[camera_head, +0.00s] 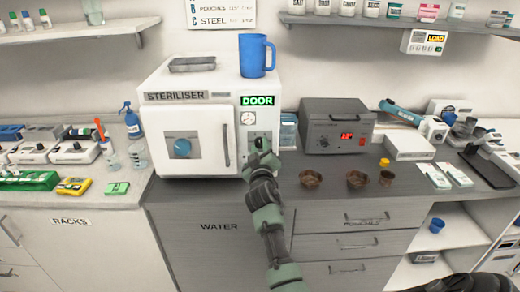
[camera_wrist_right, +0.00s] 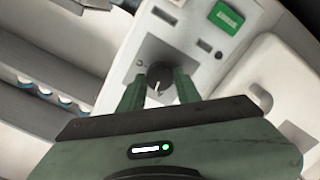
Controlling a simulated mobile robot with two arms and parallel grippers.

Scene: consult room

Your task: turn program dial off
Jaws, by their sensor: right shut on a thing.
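The white steriliser (camera_head: 188,128) stands on the counter with its door shut and a lit green sign reading DOOR (camera_head: 257,101). My right gripper (camera_head: 258,147) is at the lower part of its control panel. In the right wrist view my right gripper (camera_wrist_right: 160,90) has its two green fingers on either side of the black program dial (camera_wrist_right: 159,75), shut on it. The dial's white pointer mark shows between the fingers. My left gripper is not in view.
A blue mug (camera_head: 252,56) and a grey tray (camera_head: 192,64) rest on top of the steriliser. A grey box with a red display (camera_head: 337,127) stands to the right, with brown bowls (camera_head: 311,179) before it. A blue spray bottle (camera_head: 131,121) stands left.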

